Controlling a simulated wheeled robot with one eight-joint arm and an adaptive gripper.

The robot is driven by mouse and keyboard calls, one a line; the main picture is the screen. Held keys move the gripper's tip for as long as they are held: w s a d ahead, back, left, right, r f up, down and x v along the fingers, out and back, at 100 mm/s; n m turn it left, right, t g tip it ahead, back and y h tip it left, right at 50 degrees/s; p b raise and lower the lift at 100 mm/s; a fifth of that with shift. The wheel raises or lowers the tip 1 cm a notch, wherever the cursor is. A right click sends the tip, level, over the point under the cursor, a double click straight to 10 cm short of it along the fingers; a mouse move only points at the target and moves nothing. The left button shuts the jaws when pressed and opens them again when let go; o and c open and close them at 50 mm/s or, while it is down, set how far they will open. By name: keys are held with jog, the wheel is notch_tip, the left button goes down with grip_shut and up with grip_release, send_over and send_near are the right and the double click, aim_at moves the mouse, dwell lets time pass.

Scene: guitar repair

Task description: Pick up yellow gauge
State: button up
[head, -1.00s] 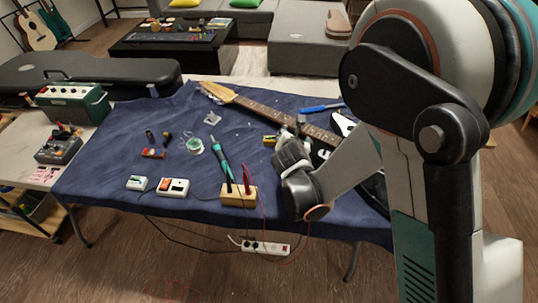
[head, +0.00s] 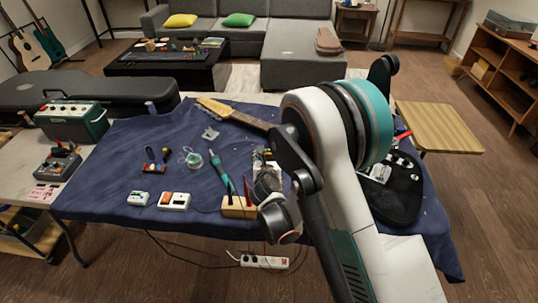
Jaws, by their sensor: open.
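My gripper (head: 264,160) is over the blue cloth (head: 122,196) on the workbench, just right of the teal soldering iron (head: 216,163) and beyond the wooden block (head: 238,210). Its jaws are open, though my own wrist partly covers them. I cannot make out the yellow gauge clearly now. A small yellow item showed beside the gripper in the earlier view, and that spot is now behind or at my gripper. I cannot tell whether the jaws touch it.
The guitar neck (head: 247,118) lies beyond my gripper, and its black body (head: 405,195) shows right of my arm. A solder spool (head: 193,159) and white boxes (head: 174,201) sit to the left. A green amplifier (head: 72,122) stands at the far left.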

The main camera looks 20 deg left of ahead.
aim_at(269, 152)
jog(key=shift+b+x, duration=1.3)
jog(key=shift+x, duration=1.4)
jog(key=shift+w+d+r, duration=0.1)
jog(key=shift+d, duration=0.1)
jog(key=c, duration=0.9)
